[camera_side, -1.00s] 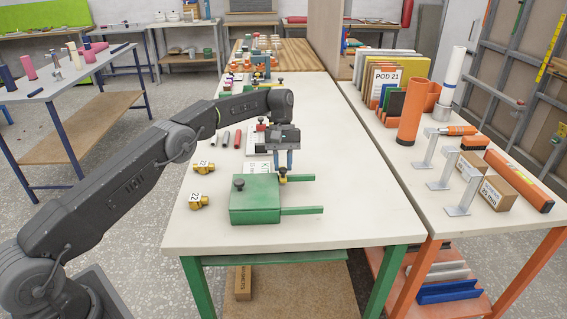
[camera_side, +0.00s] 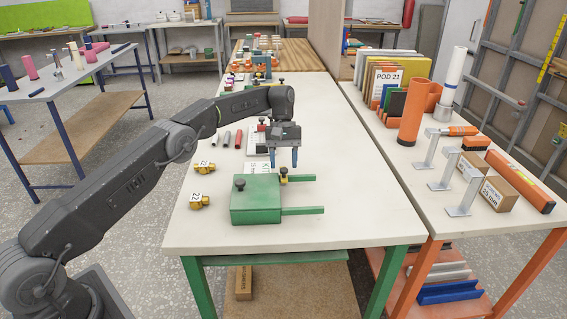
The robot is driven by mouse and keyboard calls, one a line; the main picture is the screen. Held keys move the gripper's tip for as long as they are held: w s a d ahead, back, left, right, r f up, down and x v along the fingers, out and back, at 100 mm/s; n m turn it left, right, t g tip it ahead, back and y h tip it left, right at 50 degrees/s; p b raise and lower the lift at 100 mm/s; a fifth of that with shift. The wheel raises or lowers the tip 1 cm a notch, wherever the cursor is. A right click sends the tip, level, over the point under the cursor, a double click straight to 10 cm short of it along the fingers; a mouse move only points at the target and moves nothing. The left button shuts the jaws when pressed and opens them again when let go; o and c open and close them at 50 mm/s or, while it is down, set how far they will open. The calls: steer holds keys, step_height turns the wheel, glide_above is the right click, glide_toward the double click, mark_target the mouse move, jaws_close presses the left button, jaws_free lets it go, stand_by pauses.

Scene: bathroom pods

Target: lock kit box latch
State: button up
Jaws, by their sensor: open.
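The green kit box (camera_side: 256,207) sits on the white-topped table, with a black knob (camera_side: 239,183) on its lid. Two green bars stick out from its right side. A small yellow latch piece with a dark top (camera_side: 284,176) stands at the box's back right corner. I cannot tell how far the fingertips are from the latch piece. A white label card (camera_side: 256,166) lies behind the box, partly hidden.
Grey and red cylinders (camera_side: 226,139) lie farther back. The table's front right is clear. An orange-framed table (camera_side: 480,215) with tubes and brackets stands to the right.

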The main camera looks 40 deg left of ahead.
step_height(320, 180, up, 3)
steer(key=shift+f, duration=0.1)
steer(key=shift+s+a+r, duration=0.1)
steer(key=shift+a+r, duration=0.1)
steer(key=shift+r, duration=0.1)
steer(key=s+a+r, duration=0.6)
steer(key=a, duration=0.3)
steer(key=shift+a+r, duration=0.3)
steer(key=shift+r, duration=0.05)
steer(key=s+d+r+m+t+y, duration=0.2)
steer(key=s+d+r+m+t, duration=0.2)
steer(key=s+d+r, duration=0.75)
steer(key=s+d+f+m+t, duration=0.1)
steer(key=s+f+m+t, duration=0.1)
steer(key=s, duration=0.8)
steer(key=s+d+f+m+t+y, duration=0.1)
steer(key=s+d+f+m+t, duration=0.1)
steer(key=s, duration=0.8)
steer(key=shift+s+d+f+m+t, duration=0.3)
steer(key=shift+f+m+t, duration=0.1)
steer(key=shift+f, duration=0.5)
